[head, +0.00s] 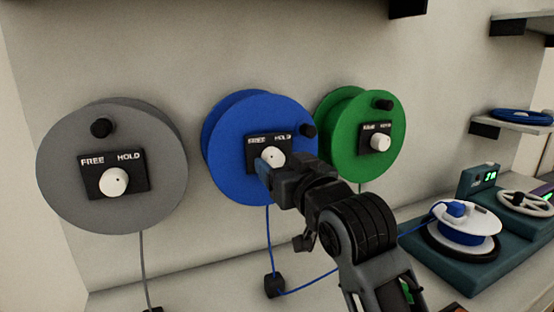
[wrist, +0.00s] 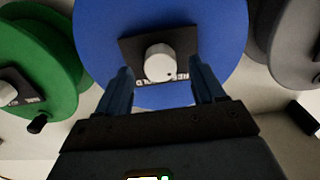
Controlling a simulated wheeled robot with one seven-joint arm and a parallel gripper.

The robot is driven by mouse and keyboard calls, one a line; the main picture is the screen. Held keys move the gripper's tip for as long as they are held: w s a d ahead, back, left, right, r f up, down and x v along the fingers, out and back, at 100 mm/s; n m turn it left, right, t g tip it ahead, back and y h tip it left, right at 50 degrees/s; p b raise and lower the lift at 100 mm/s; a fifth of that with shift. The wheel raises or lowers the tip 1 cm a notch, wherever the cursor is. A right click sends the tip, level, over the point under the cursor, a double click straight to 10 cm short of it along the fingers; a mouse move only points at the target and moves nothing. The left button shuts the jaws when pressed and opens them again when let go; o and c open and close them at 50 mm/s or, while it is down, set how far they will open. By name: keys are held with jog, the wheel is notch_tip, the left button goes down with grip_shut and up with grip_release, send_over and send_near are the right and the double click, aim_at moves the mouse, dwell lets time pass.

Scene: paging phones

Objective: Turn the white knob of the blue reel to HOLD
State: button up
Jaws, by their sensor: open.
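The blue reel (head: 229,180) hangs on the wall between a grey and a green reel. Its white knob (head: 273,157) sits on a black plate (head: 254,145) lettered FREE at left and HOLD at right. In the wrist view, which is upside down, the knob (wrist: 157,60) shows a small dark dot on its lower right, on the FREE side. My gripper (head: 264,168) is at the plate, partly hiding the knob's lower left. In the wrist view the open fingers (wrist: 161,80) are on either side of and just below the knob, with gaps visible.
The grey reel (head: 65,165) and green reel (head: 350,115) have similar knobs. A black crank handle (head: 307,131) sticks out of the blue reel's right rim. A blue cord runs to a black block (head: 274,286) on the ledge. A white-topped reel (head: 478,218) stands at right.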

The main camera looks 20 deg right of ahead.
jog(key=shift+w, duration=1.2)
jog(key=c, duration=1.1)
jog(key=shift+o, duration=0.2)
